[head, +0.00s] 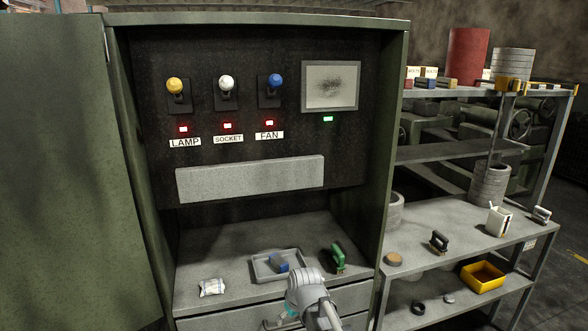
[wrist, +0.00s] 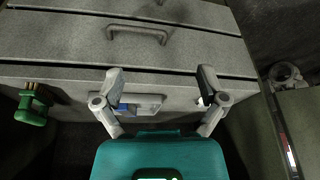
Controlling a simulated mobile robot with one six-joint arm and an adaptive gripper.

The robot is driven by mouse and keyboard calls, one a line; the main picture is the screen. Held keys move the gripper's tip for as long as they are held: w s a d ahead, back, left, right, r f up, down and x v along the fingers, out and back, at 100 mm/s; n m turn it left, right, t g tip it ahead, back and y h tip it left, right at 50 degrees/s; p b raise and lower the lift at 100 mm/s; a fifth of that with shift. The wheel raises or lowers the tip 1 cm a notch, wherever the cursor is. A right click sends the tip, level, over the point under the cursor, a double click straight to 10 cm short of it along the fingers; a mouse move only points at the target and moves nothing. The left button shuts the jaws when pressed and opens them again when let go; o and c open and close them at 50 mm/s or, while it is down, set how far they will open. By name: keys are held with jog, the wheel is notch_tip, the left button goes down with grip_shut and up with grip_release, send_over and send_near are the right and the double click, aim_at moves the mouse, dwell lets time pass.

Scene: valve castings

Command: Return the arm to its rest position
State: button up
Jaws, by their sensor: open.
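My gripper (wrist: 161,76) is open, with its two fingers spread and nothing between them in the wrist view. Beyond the fingers are the drawer fronts and the worktop edge of the cabinet. In the head view my arm reaches in from the bottom, in front of the drawers, and hides part of them; the fingers cannot be made out there. A grey tray (head: 259,273) with a blue block (head: 280,262) stands on the cabinet worktop (head: 225,240), behind my wrist. My gripper appears apart from both.
A green-handled object (head: 337,258) and a white packet (head: 212,287) flank the tray. A drawer handle (wrist: 137,35) shows close by. The open cabinet door (head: 60,170) stands left. A shelf rack (head: 460,235) with a yellow bin (head: 482,277) stands right. Red lights glow beneath three switches.

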jog(key=s+d+m+g+h, duration=0.1)
jog(key=s+d+m, duration=0.2)
jog(key=d, duration=0.6)
jog(key=s+d+m+g+h, duration=0.1)
jog(key=s+d+m+g, duration=0.1)
jog(key=s+d, duration=0.5)
jog(key=shift+s+d+f+m, duration=0.2)
jog(key=shift+d+f+m, duration=0.35)
jog(key=shift+d, duration=0.45)
jog(key=shift+r, duration=0.1)
